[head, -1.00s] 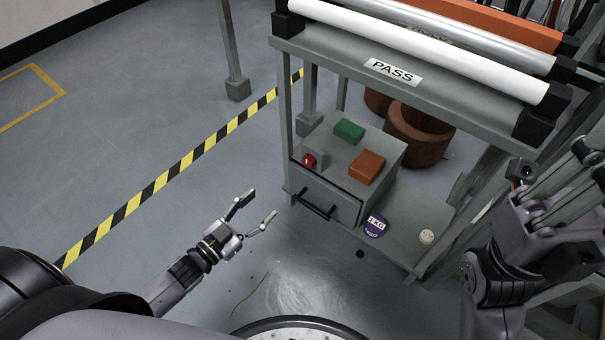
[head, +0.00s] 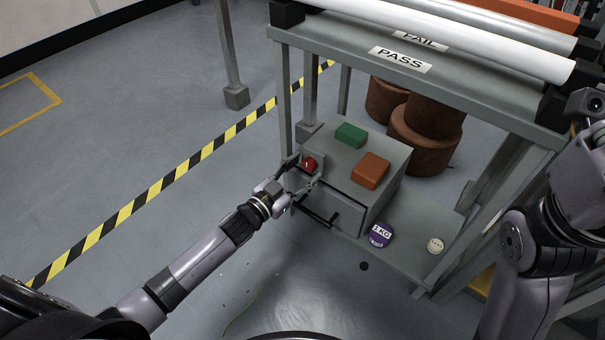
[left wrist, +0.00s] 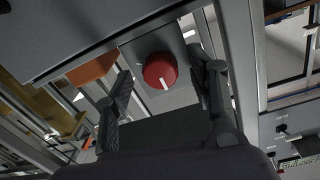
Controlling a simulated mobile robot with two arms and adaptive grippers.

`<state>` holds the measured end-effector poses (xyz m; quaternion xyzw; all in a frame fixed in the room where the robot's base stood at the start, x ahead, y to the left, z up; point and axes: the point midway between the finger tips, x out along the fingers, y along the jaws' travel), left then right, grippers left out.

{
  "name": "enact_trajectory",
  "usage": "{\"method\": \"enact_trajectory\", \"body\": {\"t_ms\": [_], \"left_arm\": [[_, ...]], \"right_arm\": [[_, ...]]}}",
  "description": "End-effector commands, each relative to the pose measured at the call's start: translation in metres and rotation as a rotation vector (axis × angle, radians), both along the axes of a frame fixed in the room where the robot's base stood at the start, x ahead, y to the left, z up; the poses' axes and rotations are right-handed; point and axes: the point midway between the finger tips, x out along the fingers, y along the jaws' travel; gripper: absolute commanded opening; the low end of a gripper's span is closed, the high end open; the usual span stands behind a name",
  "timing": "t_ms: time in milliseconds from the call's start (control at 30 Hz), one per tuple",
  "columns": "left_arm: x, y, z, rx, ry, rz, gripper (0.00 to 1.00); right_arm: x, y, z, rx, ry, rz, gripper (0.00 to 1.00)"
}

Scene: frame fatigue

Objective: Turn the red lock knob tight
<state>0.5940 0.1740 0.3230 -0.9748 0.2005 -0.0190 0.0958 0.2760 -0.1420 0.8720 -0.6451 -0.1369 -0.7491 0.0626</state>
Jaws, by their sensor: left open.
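The red lock knob (head: 309,164) sits at the near left of the grey drawer box (head: 338,205), on the lower shelf of the bench. In the left wrist view the red knob (left wrist: 160,71) has a white pointer line on its face and is mounted on a grey block. My left gripper (head: 302,168) is open, with its fingers on either side of the knob. In the left wrist view the left gripper's fingertips (left wrist: 163,80) flank the knob, with gaps visible on both sides. My right arm is at the right edge of the head view; its gripper's fingers are not clearly visible.
A green block (head: 351,134) and an orange block (head: 371,170) lie on the box top. A black drawer handle (head: 318,214) juts out just below my left gripper. A purple 1 KG disc (head: 380,234) and a pale disc (head: 435,246) lie on the shelf. Bench posts stand close by.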

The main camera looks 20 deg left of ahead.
Motion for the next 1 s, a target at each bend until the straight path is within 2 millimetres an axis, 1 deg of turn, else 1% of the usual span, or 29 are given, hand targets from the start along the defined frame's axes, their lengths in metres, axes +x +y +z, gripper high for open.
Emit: {"method": "enact_trajectory", "body": {"t_ms": [267,300,1000], "left_arm": [[0.0020,-0.0010,0.0006,0.000,-0.001,0.000,0.52],[0.0019,-0.0009,0.0006,0.000,-0.001,0.000,0.51],[0.0016,-0.0009,0.0005,0.000,-0.001,0.000,0.04]], "right_arm": [[-0.0010,0.0001,0.0011,0.000,-0.004,0.000,0.00],[-0.0010,0.0001,0.0011,0.000,-0.004,0.000,0.00],[-0.0010,0.0002,0.0009,-0.001,-0.005,0.000,0.00]]}}
